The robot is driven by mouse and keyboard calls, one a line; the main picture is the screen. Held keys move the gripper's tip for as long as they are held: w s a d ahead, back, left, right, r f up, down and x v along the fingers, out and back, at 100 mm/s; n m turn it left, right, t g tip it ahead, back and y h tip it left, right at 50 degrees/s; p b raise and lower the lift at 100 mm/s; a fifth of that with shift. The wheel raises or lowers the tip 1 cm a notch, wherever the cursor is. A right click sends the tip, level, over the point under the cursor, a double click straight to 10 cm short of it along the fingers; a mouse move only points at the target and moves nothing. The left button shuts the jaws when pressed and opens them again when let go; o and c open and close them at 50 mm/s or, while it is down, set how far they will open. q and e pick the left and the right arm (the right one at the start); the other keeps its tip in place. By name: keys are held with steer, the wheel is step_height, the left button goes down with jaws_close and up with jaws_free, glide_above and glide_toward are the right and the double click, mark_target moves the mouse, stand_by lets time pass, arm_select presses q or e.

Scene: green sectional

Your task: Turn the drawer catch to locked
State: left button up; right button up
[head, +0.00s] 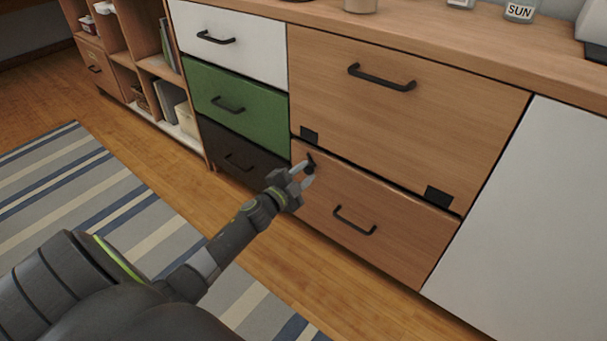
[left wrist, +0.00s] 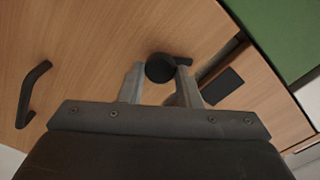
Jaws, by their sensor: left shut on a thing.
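The drawer catch (head: 311,159) is a small dark knob near the upper left corner of the lower wooden drawer (head: 405,238). In the left wrist view the catch (left wrist: 160,68) is a round black disc with a short lever pointing right, toward a black plate (left wrist: 222,86). My left gripper (head: 303,171) is at the catch, and its two fingers stand on either side of the disc, shut on it. The fingers partly hide the catch in the head view. The drawer looks closed. My right gripper is in neither view.
The lower drawer's black handle (head: 354,220) is right of the gripper. Above is a larger wooden front (head: 430,110) with black plates at its lower corners. White, green (head: 240,98) and black drawers stand left. A striped rug (head: 100,195) lies on the floor.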

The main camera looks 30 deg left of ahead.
arm_select(q)
steer(key=m, duration=0.3)
steer(key=shift+f+m, duration=0.1)
steer(key=shift+m, duration=0.2)
steer(key=shift+m+b, duration=0.4)
steer(key=shift+m, duration=1.2)
steer(key=o, duration=1)
steer(key=shift+c, duration=0.2)
steer(key=shift+s, duration=0.15)
